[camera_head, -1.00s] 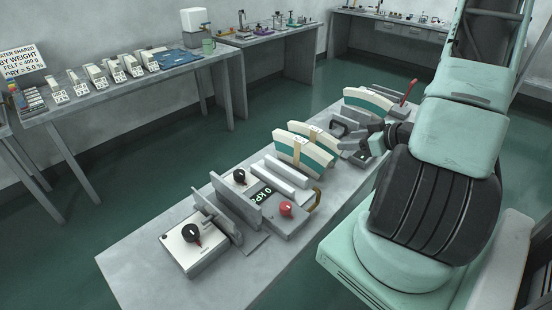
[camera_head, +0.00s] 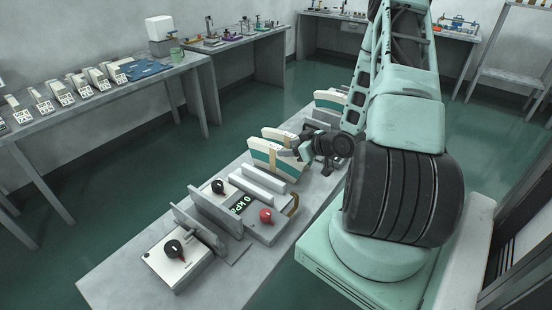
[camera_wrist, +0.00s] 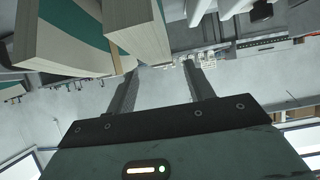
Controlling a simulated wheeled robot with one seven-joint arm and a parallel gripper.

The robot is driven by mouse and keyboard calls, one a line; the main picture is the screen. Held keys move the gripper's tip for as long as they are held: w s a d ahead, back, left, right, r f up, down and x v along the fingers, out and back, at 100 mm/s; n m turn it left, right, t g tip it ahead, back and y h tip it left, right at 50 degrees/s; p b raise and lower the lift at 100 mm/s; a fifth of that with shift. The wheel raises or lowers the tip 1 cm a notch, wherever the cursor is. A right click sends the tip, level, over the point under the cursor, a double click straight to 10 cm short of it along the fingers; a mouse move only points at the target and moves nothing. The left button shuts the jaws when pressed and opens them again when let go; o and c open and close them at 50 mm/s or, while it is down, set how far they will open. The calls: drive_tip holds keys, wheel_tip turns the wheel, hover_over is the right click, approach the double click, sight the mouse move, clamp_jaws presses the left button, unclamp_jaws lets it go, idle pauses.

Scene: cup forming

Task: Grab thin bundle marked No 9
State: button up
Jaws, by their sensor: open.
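Several small cream bundles, one of them here (camera_head: 97,78), stand in a row on the left bench in the head view, with cards in front. Their numbers are too small to read, so I cannot tell which is No 9. Two larger curved cream-and-green blocks (camera_head: 278,158) with a tan band stand on the near table. They also show close up at the upper left of the wrist view (camera_wrist: 60,35). My gripper (camera_wrist: 158,68) is open, its fingers apart with nothing between them. In the head view it is beside the right end of these blocks, partly hidden by my wrist.
The near table (camera_head: 120,275) holds a grey press-like device with a red knob (camera_head: 266,216) and a kPa display, and a black-knobbed box (camera_head: 175,250). Another cream-and-green block (camera_head: 330,100) stands behind my gripper.

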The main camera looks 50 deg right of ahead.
sight(277, 146)
drive_tip(key=p+x, duration=0.1)
drive_tip(key=x, duration=0.3)
drive_tip(key=shift+w+r, duration=0.15)
drive_tip(key=shift+w, duration=0.1)
clamp_jaws()
drive_tip(key=shift+d, duration=0.1)
drive_tip(key=shift+r, duration=0.15)
